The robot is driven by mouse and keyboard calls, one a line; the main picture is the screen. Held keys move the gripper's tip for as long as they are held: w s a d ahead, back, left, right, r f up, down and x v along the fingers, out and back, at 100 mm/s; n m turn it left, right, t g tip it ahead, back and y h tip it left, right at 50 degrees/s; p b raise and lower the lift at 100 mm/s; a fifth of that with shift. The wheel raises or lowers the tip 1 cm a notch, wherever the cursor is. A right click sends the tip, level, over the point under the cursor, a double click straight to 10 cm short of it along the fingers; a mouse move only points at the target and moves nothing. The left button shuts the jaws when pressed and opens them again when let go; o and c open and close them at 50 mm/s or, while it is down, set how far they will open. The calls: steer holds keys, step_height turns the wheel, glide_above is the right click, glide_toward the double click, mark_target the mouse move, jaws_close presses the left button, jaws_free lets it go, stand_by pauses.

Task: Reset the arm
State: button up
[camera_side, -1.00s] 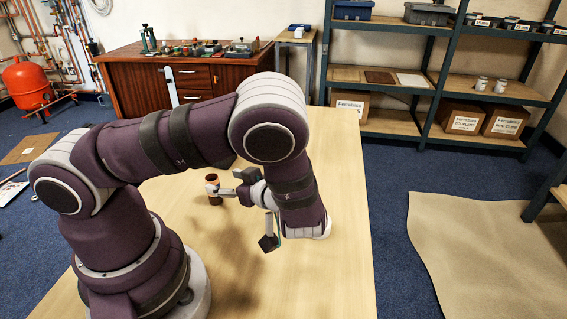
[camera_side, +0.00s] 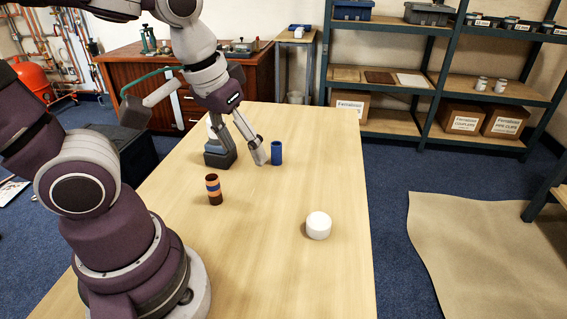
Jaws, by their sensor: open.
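My gripper (camera_side: 241,157) is open near the far part of the wooden table (camera_side: 300,185), its fingers spread and pointing down, with nothing seen between them. A blue cylinder (camera_side: 277,153) stands upright just right of the right finger; I cannot tell whether they touch. A copper-brown cylinder with a blue band (camera_side: 214,190) stands upright nearer the camera, below and left of the gripper. A white round piece (camera_side: 319,226) sits on the table at the right. A pale object is partly hidden behind the left finger.
A wooden cabinet (camera_side: 140,70) with tools on top stands behind the table. Shelves (camera_side: 440,90) with boxes stand at the back right. A beige mat (camera_side: 480,250) lies on the blue floor. The near middle and right of the table are mostly clear.

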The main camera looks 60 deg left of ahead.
steer(key=r+m+t, duration=0.1)
steer(key=s+d+m+t, duration=0.1)
steer(key=m, duration=0.1)
steer(key=shift+r+h, duration=0.3)
steer(key=shift+r, duration=0.1)
stand_by(0.9)
